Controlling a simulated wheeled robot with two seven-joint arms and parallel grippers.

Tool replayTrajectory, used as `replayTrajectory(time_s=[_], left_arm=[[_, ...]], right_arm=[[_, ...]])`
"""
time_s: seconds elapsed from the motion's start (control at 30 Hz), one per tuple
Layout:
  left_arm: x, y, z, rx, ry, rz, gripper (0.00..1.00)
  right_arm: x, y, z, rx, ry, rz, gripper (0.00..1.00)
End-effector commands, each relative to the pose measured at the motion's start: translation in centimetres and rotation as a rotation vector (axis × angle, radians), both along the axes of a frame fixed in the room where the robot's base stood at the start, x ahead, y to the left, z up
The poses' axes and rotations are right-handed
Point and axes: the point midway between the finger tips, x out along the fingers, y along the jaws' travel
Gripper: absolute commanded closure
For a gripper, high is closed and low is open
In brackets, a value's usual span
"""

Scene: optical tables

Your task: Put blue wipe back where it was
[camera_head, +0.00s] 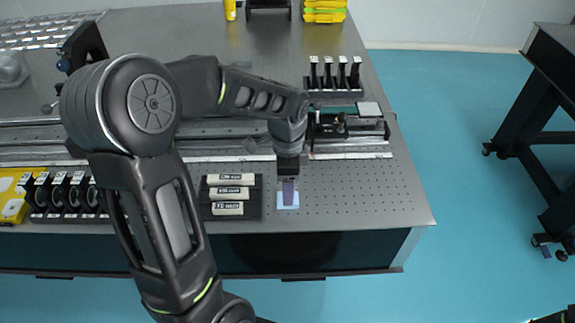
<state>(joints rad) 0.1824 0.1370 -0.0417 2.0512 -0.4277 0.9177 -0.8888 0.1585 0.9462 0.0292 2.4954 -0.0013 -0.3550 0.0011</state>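The blue wipe (288,205) shows as a small pale blue square at the front of the optical table, right of a dark tray. My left gripper (289,188) points down right over it, and its fingertips cover the wipe's middle. A narrow purple-grey patch shows at the fingertips; I cannot tell whether it is part of the gripper or something held. I cannot tell whether the fingers touch the wipe or are closed.
The dark tray (256,213) holds 3 labelled pale boxes. A rail with a stage (345,130) lies behind the gripper, and a rack of upright black holders (335,75) stands further back. The perforated tabletop (375,195) is clear to the right, up to the table's edge.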

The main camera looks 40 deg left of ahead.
Motion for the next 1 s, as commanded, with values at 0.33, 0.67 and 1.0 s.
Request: replayTrajectory(time_s=[0.33, 0.67, 1.0], left_arm=[[0.0, 0.0, 6.7, -0.001, -0.002, 0.000, 0.40], [0.0, 0.0, 8.0, -0.001, 0.001, 0.000, 0.40], [0.0, 0.0, 7.9, -0.001, 0.001, 0.000, 0.40]], right_arm=[[0.0, 0.0, -0.4, 0.000, 0.000, 0.000, 0.64], [0.0, 0.0, -0.4, 0.000, 0.000, 0.000, 0.64], [0.0, 0.0, -0.4, 0.000, 0.000, 0.000, 0.64]])
